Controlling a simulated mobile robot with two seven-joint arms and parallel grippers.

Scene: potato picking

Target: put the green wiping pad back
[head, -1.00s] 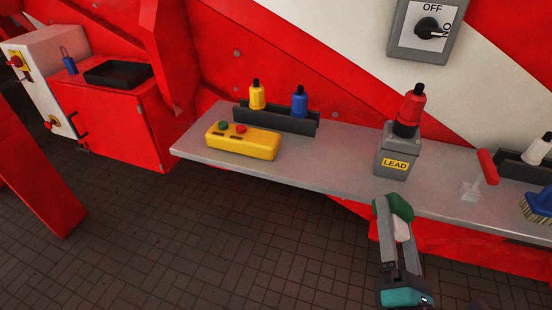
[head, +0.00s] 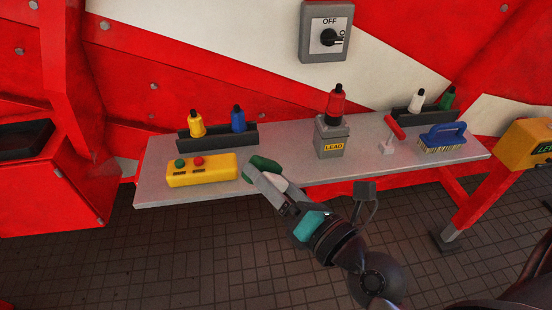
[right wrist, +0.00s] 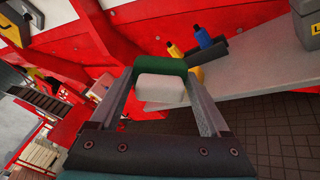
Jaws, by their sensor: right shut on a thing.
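The green wiping pad (head: 265,164), green with a white side, is held between the fingers of my right gripper (head: 263,180). In the right wrist view the pad (right wrist: 160,88) sits across both fingertips, its white face towards the camera. In the head view the pad appears over the front part of the grey table (head: 300,170), just right of the yellow button box (head: 203,170). I cannot tell whether it touches the tabletop. My left gripper is not in view.
A dark holder (head: 217,137) with yellow and blue bottles stands behind the button box. A grey LEAD box (head: 331,139) with a red bottle on top, a red-handled scraper (head: 393,135) and a blue brush (head: 443,137) stand further right. A switch box (head: 326,32) hangs on the wall.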

